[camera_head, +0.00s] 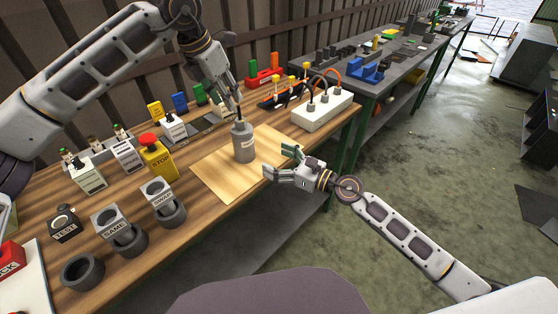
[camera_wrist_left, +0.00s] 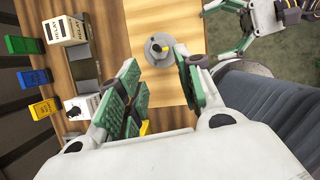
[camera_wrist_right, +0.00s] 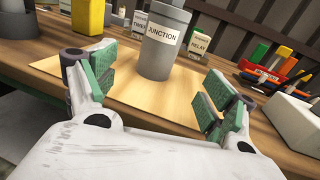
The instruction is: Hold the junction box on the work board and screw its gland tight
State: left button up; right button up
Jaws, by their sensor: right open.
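The junction box (camera_head: 243,148) is a grey cylinder that stands upright on the pale work board (camera_head: 213,168). Its JUNCTION label faces my right wrist camera (camera_wrist_right: 162,45). I cannot make out the gland clearly. My left gripper (camera_head: 234,98) points down just above the box, fingers apart, with the box top beyond the fingertips. My right gripper (camera_wrist_right: 158,92) is open and low over the board's right edge, facing the box without touching it.
A yellow STOP box (camera_head: 156,158) and labelled white boxes stand left of the board. A white block with several posts (camera_head: 322,110) stands at the back right. Grey holders (camera_head: 83,272) line the front left. The board's front part is clear.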

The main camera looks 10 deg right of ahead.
aim_at(243, 145)
jog(key=shift+x, duration=6.6)
jog(key=c, duration=1.5)
